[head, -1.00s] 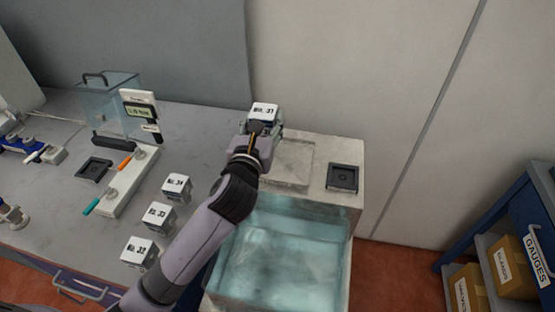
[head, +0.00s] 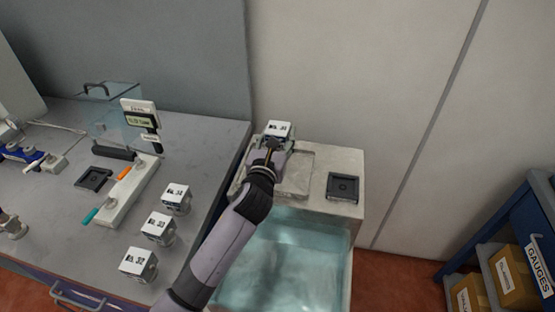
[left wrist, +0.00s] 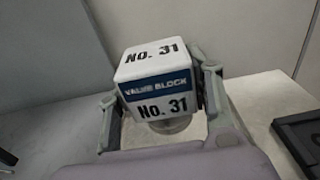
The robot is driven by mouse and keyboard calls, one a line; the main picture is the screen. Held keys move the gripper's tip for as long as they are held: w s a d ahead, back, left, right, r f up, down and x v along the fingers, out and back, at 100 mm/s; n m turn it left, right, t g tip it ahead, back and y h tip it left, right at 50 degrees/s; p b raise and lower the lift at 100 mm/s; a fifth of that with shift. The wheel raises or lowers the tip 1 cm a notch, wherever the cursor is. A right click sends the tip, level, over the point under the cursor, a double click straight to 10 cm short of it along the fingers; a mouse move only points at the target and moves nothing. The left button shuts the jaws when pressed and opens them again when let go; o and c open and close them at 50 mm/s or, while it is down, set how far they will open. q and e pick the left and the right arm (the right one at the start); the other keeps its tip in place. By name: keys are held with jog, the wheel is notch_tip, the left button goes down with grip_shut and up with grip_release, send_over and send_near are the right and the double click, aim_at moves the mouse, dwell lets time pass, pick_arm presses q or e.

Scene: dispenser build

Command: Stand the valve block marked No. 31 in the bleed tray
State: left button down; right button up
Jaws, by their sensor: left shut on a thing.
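The white valve block (head: 279,128) is marked No. 31, which reads clearly on its top and side in the left wrist view (left wrist: 155,80). My left gripper (head: 271,149) is shut on it, one finger on each side, and the block looks upright. It is over the back of the pale stand beside the bench. A shallow square recess (head: 299,174) lies just in front, partly behind my gripper. A black square holder (head: 343,187) sits empty to its right. No label shows which is the bleed tray. My right gripper is not in view.
Blocks No. 34 (head: 176,198), No. 33 (head: 158,228) and No. 32 (head: 138,264) stand on the grey bench. Another black square holder (head: 93,179) is at the left. A water basin (head: 290,255) fills the stand's front. A blue shelf (head: 490,235) is at the right.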

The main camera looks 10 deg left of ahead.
pick_arm(q)
notch_tip(320, 180, down, 3)
jog(key=shift+f, duration=0.1)
jog(key=shift+f+b, duration=0.5)
jog(key=shift+f, duration=1.6)
jog(key=shift+f, duration=0.2)
jog(key=c, duration=0.8)
grip_release()
